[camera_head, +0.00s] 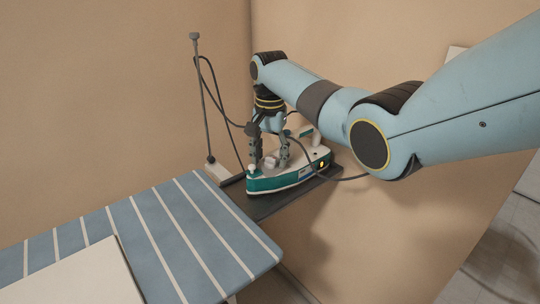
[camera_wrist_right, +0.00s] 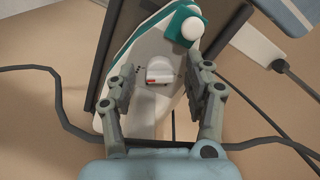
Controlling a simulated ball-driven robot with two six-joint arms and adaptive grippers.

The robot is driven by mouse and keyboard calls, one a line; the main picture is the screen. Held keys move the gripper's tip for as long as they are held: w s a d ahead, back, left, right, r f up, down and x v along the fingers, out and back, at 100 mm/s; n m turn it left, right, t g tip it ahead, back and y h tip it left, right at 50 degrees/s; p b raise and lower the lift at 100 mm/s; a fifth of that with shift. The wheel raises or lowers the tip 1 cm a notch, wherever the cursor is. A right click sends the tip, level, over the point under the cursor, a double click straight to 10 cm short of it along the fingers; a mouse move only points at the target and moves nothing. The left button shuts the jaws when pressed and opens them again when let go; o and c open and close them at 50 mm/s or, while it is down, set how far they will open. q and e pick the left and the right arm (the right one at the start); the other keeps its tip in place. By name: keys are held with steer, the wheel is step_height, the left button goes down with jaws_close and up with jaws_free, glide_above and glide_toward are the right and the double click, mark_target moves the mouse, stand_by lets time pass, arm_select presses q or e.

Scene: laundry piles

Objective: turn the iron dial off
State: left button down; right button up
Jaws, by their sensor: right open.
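The iron (camera_head: 283,177) is white and teal and sits on a dark rest plate (camera_head: 262,207) at the end of the ironing board. A small orange light shows on its right end. Its dial (camera_wrist_right: 159,73) is white with a red mark and lies on top of the iron body (camera_wrist_right: 150,47) in the right wrist view. My right gripper (camera_head: 270,161) reaches down over the iron. In the right wrist view my right gripper (camera_wrist_right: 160,83) is open, with one finger on each side of the dial. I cannot tell whether the fingers touch it. My left gripper is not in view.
The blue striped ironing board (camera_head: 165,235) fills the lower left, with a pale flat item (camera_head: 75,280) on it. A thin upright rod (camera_head: 204,100) with a dark cord stands behind the iron. A tan wall is close behind.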

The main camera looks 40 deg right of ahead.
jaws_close()
stand_by(0.3)
steer(key=shift+r+n+p, duration=0.2)
steer(key=shift+n+p, duration=1.15)
steer(key=shift+n, duration=0.05)
steer(key=shift+d+f+n+p, duration=0.1)
steer(key=shift+n+p, duration=0.65)
steer(key=shift+n, duration=0.75)
